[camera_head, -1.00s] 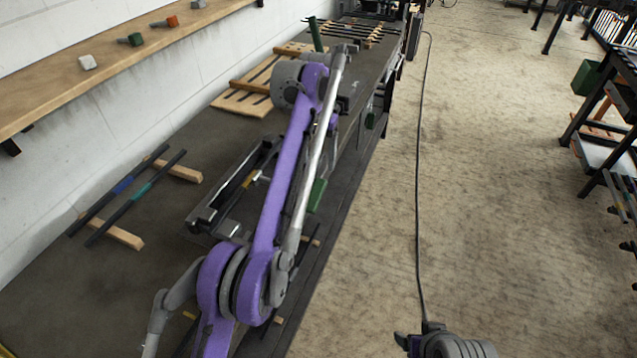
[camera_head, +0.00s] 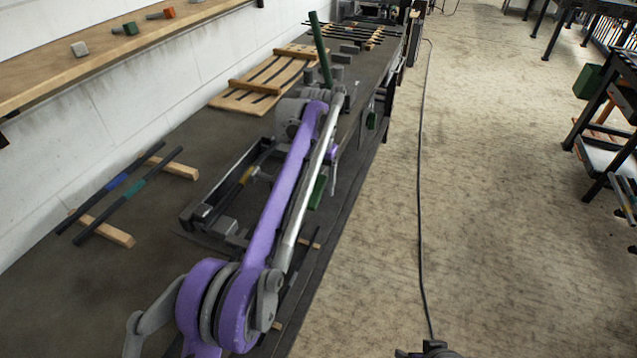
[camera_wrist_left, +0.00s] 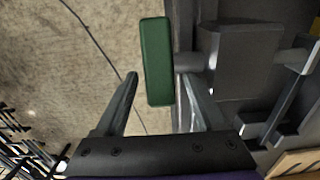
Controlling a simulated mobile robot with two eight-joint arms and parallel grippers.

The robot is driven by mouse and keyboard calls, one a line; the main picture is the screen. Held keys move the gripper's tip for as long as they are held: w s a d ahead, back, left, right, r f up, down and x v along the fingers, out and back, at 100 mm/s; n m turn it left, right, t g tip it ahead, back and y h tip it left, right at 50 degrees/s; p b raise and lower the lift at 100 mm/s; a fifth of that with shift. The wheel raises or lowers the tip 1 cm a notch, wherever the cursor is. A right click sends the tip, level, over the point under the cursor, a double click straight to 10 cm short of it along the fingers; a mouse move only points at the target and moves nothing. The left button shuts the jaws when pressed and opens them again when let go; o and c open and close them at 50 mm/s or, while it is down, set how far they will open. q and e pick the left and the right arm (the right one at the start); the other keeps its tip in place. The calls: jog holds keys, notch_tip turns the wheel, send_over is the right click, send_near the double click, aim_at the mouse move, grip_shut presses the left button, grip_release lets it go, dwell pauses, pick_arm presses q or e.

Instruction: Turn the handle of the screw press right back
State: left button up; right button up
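A green handle bar (camera_head: 318,192) stands at the floor-side edge of the bench, beside a dark metal frame (camera_head: 196,212) that seems to be the press. In the left wrist view the green bar (camera_wrist_left: 156,60) joins a short shaft into a grey block (camera_wrist_left: 240,60). My left gripper (camera_wrist_left: 158,76) is open there, one finger on each side of the bar's lower part. Gaps show at the left finger; I cannot tell whether the right finger touches. In the head view my purple left arm hides most of this gripper.
Two dark rods (camera_head: 125,195) lie on wooden strips at the bench's left. A slatted wooden panel (camera_head: 270,85) and a tall green lever (camera_head: 320,50) stand farther back. A shelf (camera_head: 100,70) runs along the wall.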

pick_arm(q)
grip_shut()
jog(key=shift+s+t+b, duration=0.15)
jog(key=shift+t+b, duration=0.45)
jog(key=shift+b, duration=0.1)
jog(key=shift+s+a+r+t+h+b, duration=0.1)
jog(key=shift+s+r+t+h+b, duration=0.05)
jog(key=shift+t+h+b, duration=0.4)
jog(key=shift+s+r+t, duration=0.15)
jog(key=shift+s+t, duration=0.05)
jog(key=shift+t, duration=0.95)
jog(key=shift+s+a+r+t+h, duration=0.15)
jog(key=shift+t+h, duration=0.4)
jog(key=shift+t, duration=0.35)
